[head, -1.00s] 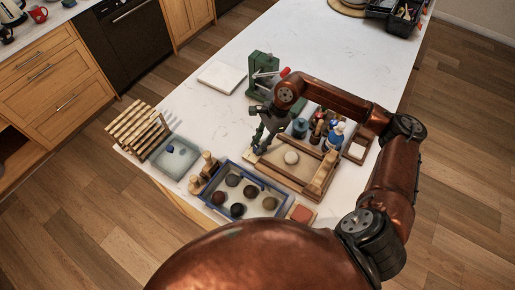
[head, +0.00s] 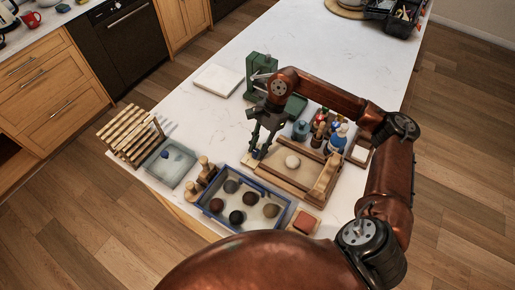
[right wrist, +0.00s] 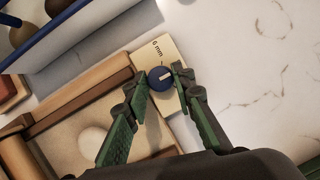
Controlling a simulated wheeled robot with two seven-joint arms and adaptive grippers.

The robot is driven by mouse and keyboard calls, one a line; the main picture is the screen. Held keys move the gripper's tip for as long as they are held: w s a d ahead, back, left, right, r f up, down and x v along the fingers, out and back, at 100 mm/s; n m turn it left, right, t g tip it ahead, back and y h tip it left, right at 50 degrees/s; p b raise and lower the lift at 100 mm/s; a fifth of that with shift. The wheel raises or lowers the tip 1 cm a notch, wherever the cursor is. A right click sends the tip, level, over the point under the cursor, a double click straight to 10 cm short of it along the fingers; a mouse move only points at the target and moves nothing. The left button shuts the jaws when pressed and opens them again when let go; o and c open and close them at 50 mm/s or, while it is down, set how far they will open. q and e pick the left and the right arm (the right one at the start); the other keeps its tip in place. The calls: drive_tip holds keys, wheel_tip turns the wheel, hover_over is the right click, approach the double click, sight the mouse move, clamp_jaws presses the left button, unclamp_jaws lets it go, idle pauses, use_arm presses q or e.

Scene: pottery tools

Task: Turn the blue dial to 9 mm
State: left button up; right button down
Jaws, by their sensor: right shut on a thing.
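The blue dial (right wrist: 160,79) is a small round knob with a pale bar on its top. It sits on a cream plate (right wrist: 172,50) at the end of a wooden frame, and the label beside it seems to read 6 mm. My right gripper (right wrist: 161,76) is shut on the dial, one finger on each side. In the head view my right gripper (head: 258,153) reaches down at the left end of the wooden frame (head: 278,178), and the dial cannot be made out there. My left gripper is not in view.
A white ball (head: 292,161) lies on the frame's tan bed. Bottles (head: 337,137) stand to the right, a green press (head: 259,72) behind.

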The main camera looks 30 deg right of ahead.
drive_tip(key=c, duration=1.7)
unclamp_jaws()
drive_tip(key=shift+o, duration=0.2)
drive_tip(key=v, duration=1.2)
drive_tip(key=shift+a, duration=0.1)
